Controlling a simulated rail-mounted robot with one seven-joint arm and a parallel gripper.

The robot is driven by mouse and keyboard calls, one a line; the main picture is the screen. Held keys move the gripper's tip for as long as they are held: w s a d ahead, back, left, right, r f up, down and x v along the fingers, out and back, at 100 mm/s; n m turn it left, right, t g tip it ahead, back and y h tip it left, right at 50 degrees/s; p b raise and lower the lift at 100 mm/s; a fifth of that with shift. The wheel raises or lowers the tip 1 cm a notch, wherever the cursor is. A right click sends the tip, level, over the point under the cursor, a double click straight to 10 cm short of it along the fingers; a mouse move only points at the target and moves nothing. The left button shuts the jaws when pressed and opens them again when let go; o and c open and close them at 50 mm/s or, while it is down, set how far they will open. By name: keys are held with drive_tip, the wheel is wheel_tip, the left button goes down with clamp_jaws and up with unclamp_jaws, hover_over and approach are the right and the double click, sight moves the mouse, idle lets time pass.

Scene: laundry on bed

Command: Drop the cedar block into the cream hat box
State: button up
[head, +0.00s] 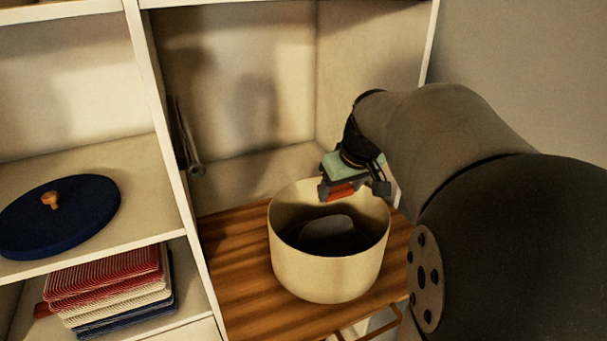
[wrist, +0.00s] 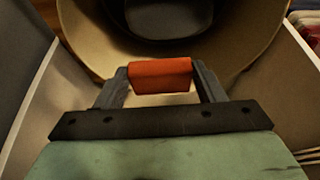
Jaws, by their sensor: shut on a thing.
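The cream hat box (head: 330,273) stands open on a wooden surface in the shelf unit. A dark rounded thing with a paler top (head: 330,232) lies inside it; I cannot tell what it is. My gripper (head: 342,194) is over the back right part of the box's opening. It is shut on the reddish cedar block (head: 341,191). In the wrist view the block (wrist: 160,75) sits between both fingers, with the hat box's inner wall (wrist: 90,40) beyond it.
A navy round lid with a wooden knob (head: 70,222) lies on the left shelf. Folded red, cream and blue cloths (head: 110,285) are stacked below it. A white upright divider (head: 170,150) stands left of the box. Bare wooden surface (head: 235,265) shows left of the box.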

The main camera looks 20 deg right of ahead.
drive_tip(key=shift+a+f+b, duration=0.2)
drive_tip(key=shift+f+b, duration=0.7)
drive_tip(key=shift+f, duration=0.95)
drive_tip(key=o, duration=1)
drive_tip(key=shift+o, duration=0.2)
drive_tip(key=shift+r, duration=0.15)
drive_tip(key=v, duration=1.7)
drive_tip(key=shift+b, duration=0.45)
drive_tip(key=shift+r, duration=0.15)
